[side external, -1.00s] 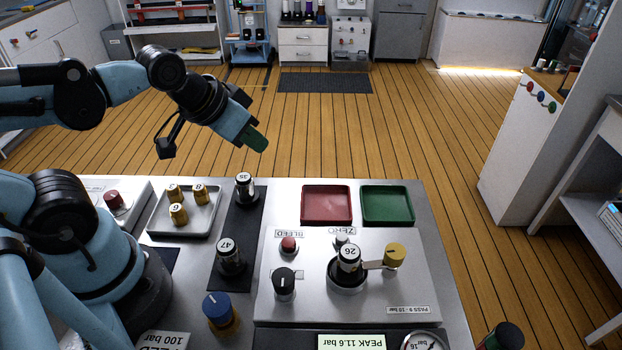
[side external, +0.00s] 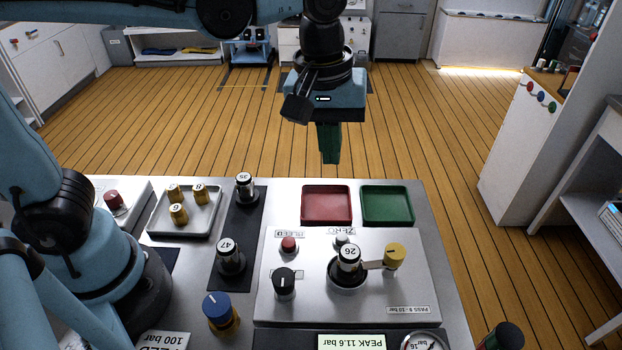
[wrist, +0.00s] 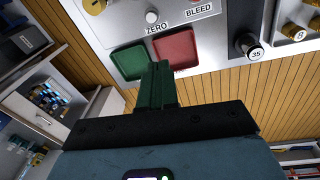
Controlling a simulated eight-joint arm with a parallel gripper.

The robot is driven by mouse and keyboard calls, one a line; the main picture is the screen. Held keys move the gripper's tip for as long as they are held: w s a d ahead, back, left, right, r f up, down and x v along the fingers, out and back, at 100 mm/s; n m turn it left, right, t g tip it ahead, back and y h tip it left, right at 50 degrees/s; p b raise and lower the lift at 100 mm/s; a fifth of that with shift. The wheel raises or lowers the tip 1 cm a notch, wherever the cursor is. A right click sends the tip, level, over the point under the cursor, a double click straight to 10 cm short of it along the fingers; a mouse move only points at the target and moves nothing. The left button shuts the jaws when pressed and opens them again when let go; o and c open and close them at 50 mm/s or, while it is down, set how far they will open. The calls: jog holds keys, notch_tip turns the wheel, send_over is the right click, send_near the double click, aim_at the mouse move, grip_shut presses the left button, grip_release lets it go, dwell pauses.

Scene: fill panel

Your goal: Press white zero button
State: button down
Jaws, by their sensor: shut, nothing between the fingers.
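The white zero button (side external: 341,241) sits on the grey panel beside the label ZERO, partly hidden behind the black-and-white cylinder marked 26 (side external: 349,259). In the wrist view the white button (wrist: 152,17) shows clear, just above the ZERO label. My gripper (side external: 330,158) has dark green fingers pointing down, closed together and empty. It is above and beyond the panel's far edge, behind the red tray, apart from the button. In the wrist view the fingertips (wrist: 160,66) appear in front of the green and red trays.
The red tray (side external: 326,218) and green tray (side external: 388,220) lie behind the panel. A red BLEED button (side external: 288,244), a black knob (side external: 284,281) and a yellow knob (side external: 394,256) stand near the white button. Cylinder 47 (side external: 229,256) stands left of the panel.

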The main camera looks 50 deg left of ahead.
aim_at(343, 236)
jog(key=d+n+g, duration=0.1)
jog(key=d, duration=0.2)
jog(key=shift+d+n, duration=0.25)
jog(key=shift+n, duration=0.05)
notch_tip(343, 236, down, 14)
dwell(0.8)
jog(key=shift+f, duration=0.1)
jog(key=shift+w+f, duration=0.1)
jog(key=shift+f, duration=0.8)
notch_tip(343, 236, up, 15)
dwell(0.6)
jog(key=shift+f, duration=0.1)
dwell(0.4)
